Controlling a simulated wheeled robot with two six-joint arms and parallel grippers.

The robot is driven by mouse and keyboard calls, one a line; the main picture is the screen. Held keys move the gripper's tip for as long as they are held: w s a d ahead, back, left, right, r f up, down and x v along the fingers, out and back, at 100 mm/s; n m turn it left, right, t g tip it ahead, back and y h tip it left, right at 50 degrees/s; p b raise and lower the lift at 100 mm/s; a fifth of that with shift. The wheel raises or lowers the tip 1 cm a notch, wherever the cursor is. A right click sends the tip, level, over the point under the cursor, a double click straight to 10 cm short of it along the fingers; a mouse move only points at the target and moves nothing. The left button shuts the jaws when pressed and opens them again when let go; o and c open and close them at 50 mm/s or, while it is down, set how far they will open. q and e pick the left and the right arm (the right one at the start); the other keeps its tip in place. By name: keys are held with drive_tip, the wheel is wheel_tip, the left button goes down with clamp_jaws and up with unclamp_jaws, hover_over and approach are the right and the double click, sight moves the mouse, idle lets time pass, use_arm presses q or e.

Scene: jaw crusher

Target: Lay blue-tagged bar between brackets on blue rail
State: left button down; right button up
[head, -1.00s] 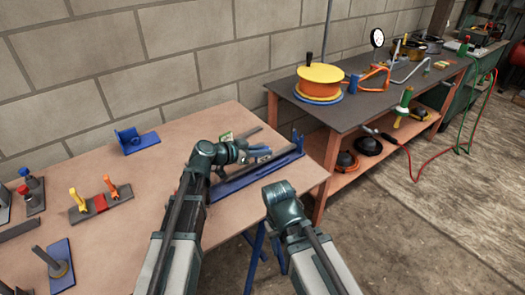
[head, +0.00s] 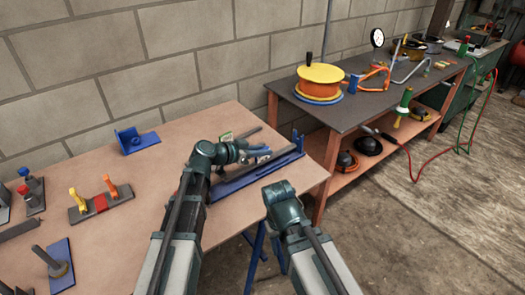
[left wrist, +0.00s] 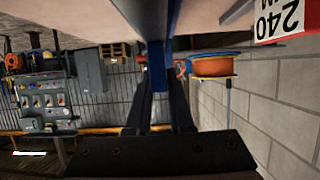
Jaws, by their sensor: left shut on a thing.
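The blue rail (head: 231,186) lies along the right part of the wooden table, with an upright blue bracket (head: 297,139) at its far right end. The near-left bracket is hidden by my left arm. My left gripper (head: 262,152) is over the rail, shut on the blue-tagged bar. The bar (head: 284,151) shows as a grey strip close along the rail; I cannot tell whether it touches. In the left wrist view a blue part, likely its tag (left wrist: 156,65), is between the fingers. Of my right arm only links show near the table's front edge; its gripper is out of sight.
A blue bracket piece (head: 136,140), a block with yellow and orange handles (head: 100,204) and a post on a blue plate (head: 55,265) are to the left. A second bench (head: 345,105) stands at right.

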use_arm(q)
drive_tip(key=shift+f+b, duration=1.3)
use_arm(e)
drive_tip(key=shift+f, duration=1.3)
use_arm(q)
drive_tip(key=c, duration=0.7)
unclamp_jaws()
